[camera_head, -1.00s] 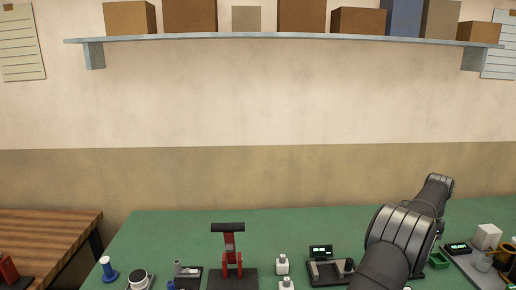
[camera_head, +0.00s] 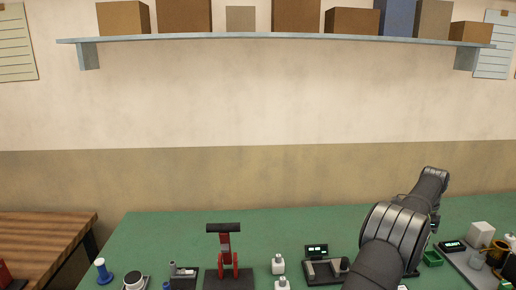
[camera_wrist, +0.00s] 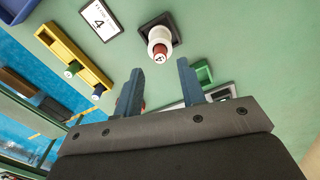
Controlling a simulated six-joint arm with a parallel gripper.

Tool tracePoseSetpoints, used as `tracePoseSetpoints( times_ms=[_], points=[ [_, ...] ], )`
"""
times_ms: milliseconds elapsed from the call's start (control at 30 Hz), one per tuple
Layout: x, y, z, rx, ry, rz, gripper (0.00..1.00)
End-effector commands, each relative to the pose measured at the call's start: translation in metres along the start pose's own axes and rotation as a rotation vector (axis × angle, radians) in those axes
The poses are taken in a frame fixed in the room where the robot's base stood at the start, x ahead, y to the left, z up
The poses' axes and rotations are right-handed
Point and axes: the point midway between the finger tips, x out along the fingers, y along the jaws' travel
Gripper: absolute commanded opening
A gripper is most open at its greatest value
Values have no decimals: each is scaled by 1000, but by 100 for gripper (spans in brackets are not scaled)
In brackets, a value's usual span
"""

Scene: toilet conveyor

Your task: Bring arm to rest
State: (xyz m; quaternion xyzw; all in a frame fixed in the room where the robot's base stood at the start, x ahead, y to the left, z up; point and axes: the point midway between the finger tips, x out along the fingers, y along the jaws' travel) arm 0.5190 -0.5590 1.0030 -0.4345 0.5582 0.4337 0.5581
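My gripper (camera_wrist: 158,88) shows in the wrist view with its two blue-grey fingers spread apart. Nothing is between the fingers. My arm rises at the right of the head view and bends over the bench; its fingers cannot be made out there. In the wrist view a white cylinder with a red end marked 4 (camera_wrist: 160,42) sits in a dark square holder beyond the fingertips, apart from them.
The green bench (camera_head: 165,235) carries a red stand (camera_head: 226,255), small white bottles (camera_head: 278,264) and a device with a lit display (camera_head: 318,252). A yellow rack (camera_wrist: 72,52) and a number card (camera_wrist: 101,20) lie left in the wrist view. A shelf with boxes hangs above.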

Motion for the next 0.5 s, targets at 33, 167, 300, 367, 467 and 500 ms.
tracePoseSetpoints(
  times_ms=[33, 167, 300, 367, 467, 500],
  points=[
    [12, 1, 0, 0, -3, 4, 37],
    [38, 1, 0, 0, -2, 3, 37],
    [22, -1, -1, 0, 3, -5, 37],
    [10, -1, -1, 0, 3, -4, 37],
    [-6, 7, -4, 3, 1, -1, 37],
    [-10, 14, -8, 3, 1, -1, 37]
  ],
)
